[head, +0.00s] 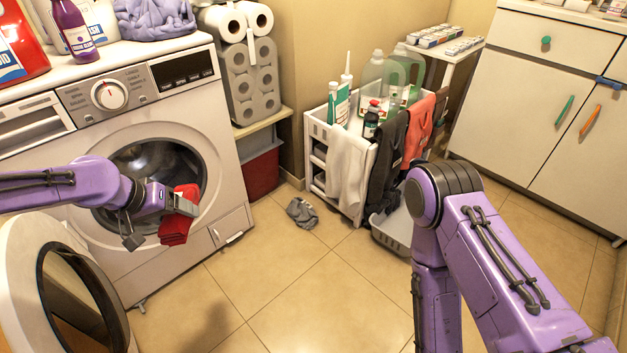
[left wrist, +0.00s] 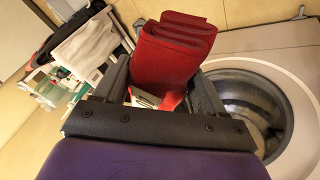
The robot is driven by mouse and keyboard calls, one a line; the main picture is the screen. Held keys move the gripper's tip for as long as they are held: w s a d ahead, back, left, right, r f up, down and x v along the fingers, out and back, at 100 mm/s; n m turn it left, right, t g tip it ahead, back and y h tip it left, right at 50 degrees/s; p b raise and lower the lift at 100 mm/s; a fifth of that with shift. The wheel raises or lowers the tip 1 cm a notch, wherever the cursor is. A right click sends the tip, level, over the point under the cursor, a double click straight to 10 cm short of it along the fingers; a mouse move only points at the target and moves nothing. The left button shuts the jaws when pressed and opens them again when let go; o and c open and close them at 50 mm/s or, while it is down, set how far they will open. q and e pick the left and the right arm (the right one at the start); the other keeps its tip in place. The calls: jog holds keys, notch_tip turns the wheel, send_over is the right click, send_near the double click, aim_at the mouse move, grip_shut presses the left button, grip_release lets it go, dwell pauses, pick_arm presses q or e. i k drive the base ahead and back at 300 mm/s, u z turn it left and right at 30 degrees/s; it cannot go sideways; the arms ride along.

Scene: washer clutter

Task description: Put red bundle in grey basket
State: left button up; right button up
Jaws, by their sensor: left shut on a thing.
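The red bundle (head: 179,216) is a folded red cloth in front of the open washer drum. My left gripper (head: 183,203) is shut on it and holds it in the air near the drum's opening. In the left wrist view the folded red bundle (left wrist: 172,55) sits between the fingers of my left gripper (left wrist: 165,88). The grey basket (head: 391,232) stands on the floor below the white cart, partly hidden by my right arm and hanging cloths. My right gripper is out of the head view; only the purple right arm shows.
The washer (head: 215,150) has its round door (head: 25,280) open at lower left. A white cart (head: 318,170) with bottles and hanging cloths stands at centre. A grey cloth (head: 302,213) lies on the floor.

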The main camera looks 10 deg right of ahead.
aim_at(406, 225)
jog(key=k, duration=0.2)
jog(key=z, duration=2.05)
jog(key=i, duration=2.15)
jog(key=u, duration=0.85)
